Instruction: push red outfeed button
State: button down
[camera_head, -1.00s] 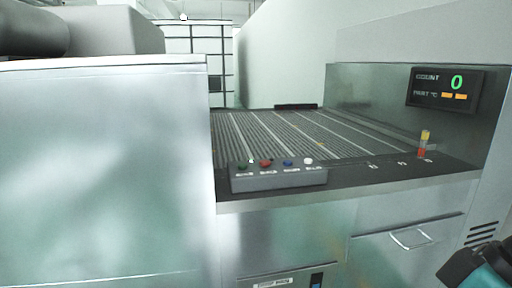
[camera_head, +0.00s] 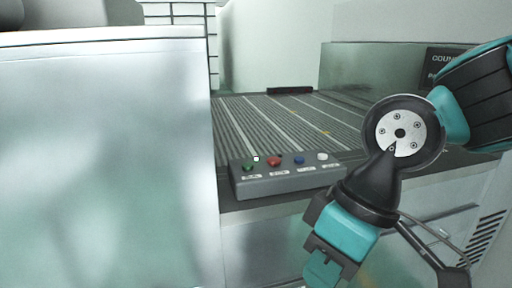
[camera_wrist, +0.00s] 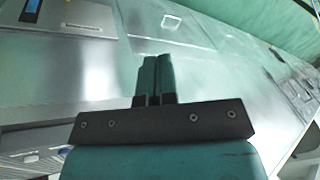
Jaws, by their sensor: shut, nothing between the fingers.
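The red button (camera_head: 274,161) is on a grey control box (camera_head: 290,180), second from the left. A green button (camera_head: 249,165) is left of it, and a blue button (camera_head: 299,159) and a white button (camera_head: 322,156) are right of it. My gripper (camera_head: 318,276) hangs in front of and below the box, apart from it, at the lower right of centre. In the wrist view my gripper (camera_wrist: 157,62) has its fingers together with nothing between them, facing the metal front panels.
Behind the box lies a ribbed conveyor bed (camera_head: 290,122). A large pale metal cabinet (camera_head: 100,160) fills the left. A dark display (camera_head: 437,60) at the right is partly hidden by my arm. Free space lies above the box.

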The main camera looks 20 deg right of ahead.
notch_tip(320, 180, up, 16)
jog(key=m+h+p, duration=0.4)
jog(key=m+p, duration=0.3)
jog(key=p, duration=0.7)
send_over(275, 159)
jog(key=shift+w+f, duration=0.1)
jog(key=shift+f, duration=0.1)
notch_tip(275, 159, down, 14)
jog(key=p, duration=0.5)
jog(key=shift+r, duration=0.25)
jog(key=shift+f, duration=0.25)
